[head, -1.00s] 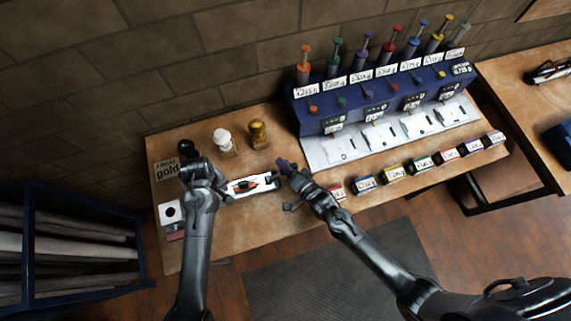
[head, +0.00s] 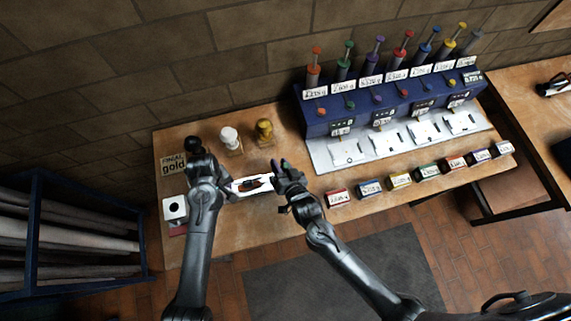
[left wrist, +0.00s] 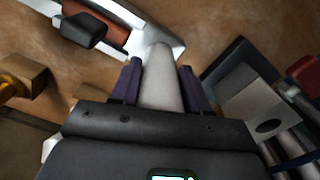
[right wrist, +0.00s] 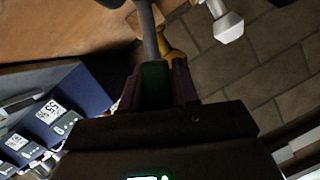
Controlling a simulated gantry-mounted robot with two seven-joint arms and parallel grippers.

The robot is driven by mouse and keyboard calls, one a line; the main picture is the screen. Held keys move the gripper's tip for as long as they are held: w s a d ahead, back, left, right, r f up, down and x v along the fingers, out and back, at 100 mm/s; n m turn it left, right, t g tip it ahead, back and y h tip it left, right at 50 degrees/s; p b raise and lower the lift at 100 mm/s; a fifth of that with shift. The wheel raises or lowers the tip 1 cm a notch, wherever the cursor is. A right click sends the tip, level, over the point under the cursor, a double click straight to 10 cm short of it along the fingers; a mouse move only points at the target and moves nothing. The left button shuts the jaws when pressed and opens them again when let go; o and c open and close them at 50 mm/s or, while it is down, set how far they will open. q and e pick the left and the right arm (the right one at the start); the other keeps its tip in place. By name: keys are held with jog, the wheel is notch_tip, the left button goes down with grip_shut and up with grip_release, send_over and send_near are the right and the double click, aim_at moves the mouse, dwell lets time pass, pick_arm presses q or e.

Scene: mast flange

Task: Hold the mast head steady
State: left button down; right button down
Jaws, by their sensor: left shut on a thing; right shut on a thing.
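The white mast head (head: 240,186) is at the left of the table, with a brown-orange part and a dark piece inside it. In the left wrist view, a pale grey cylinder joins the white head (left wrist: 178,48). My left gripper (head: 224,184) is shut on this pale cylinder (left wrist: 160,82), with a purple finger on each side. My right gripper (head: 281,172) is at the head's right end; contact cannot be told. It is shut on a green-ended tool (right wrist: 154,82) with a grey shaft. The shaft's far end is unclear.
Bare tabletop lies in front.

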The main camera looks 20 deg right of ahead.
jog(key=shift+a+r+n+h, duration=0.2)
jog(key=shift+a+n+h, duration=0.15)
jog(key=shift+a+n, duration=0.25)
jog(key=shift+a+r+n+h, duration=0.15)
jog(key=shift+a+n+h, duration=0.2)
jog(key=shift+a+n, duration=0.2)
jog(key=shift+a+n+h, duration=0.5)
jog(key=shift+a+n, duration=0.05)
pick_arm(q)
jog(key=shift+d, duration=0.1)
pick_arm(e)
jog(key=c, duration=0.9)
grip_release()
jog(key=v, duration=1.2)
jog(key=shift+r, duration=0.2)
jog(key=shift+w, duration=0.1)
